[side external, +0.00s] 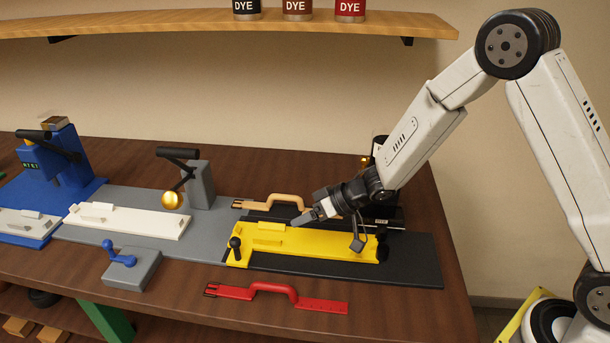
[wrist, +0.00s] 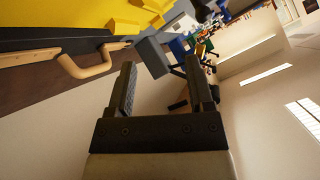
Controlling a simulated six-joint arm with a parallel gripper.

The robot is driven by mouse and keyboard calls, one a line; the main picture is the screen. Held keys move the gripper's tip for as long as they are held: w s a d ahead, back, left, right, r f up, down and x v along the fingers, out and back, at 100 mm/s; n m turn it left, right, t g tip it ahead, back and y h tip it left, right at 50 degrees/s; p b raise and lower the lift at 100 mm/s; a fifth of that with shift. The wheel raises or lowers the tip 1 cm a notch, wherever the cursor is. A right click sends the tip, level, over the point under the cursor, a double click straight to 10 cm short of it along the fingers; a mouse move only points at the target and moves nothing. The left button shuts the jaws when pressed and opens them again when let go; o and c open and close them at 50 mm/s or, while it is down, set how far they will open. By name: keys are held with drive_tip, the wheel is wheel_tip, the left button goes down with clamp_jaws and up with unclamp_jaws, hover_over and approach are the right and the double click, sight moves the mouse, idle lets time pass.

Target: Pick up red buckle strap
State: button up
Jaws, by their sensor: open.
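The red buckle strap (side external: 275,294) lies flat on the table near its front edge, with a raised arched handle part in its middle and a buckle at its left end. My gripper (side external: 303,221) is above the yellow fixture (side external: 310,240), behind the red strap and apart from it. In the wrist view my gripper (wrist: 163,80) shows two dark fingers spread apart with nothing between them. The red strap does not show in the wrist view.
A tan strap (side external: 270,202) lies behind the yellow fixture and also shows in the wrist view (wrist: 85,66). A grey block with a blue lever (side external: 122,258) stands left of the red strap. A white fixture (side external: 128,220) and a blue machine (side external: 62,160) are further left.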

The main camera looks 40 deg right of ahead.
sight(267, 285)
drive_tip(key=a+y, duration=0.1)
drive_tip(key=a+f+g+y, duration=0.1)
drive_tip(key=s+a+f+g, duration=0.1)
drive_tip(key=shift+s+a+f+n+y, duration=0.1)
drive_tip(key=shift+a+f+n+y, duration=0.15)
drive_tip(key=shift+n+y, duration=0.15)
drive_tip(key=s+a+f+g+y, duration=0.1)
drive_tip(key=s+a+g, duration=0.1)
drive_tip(key=g, duration=0.1)
drive_tip(key=s+f+g+y, duration=0.1)
drive_tip(key=shift+s+a+f+n+y, duration=0.3)
drive_tip(key=shift+a+n, duration=0.1)
drive_tip(key=shift+s+a+f+g, duration=0.1)
drive_tip(key=shift+s+g, duration=0.15)
drive_tip(key=shift+g, duration=0.15)
drive_tip(key=shift+x, duration=1.3)
drive_tip(key=shift+x, duration=2.6)
clamp_jaws()
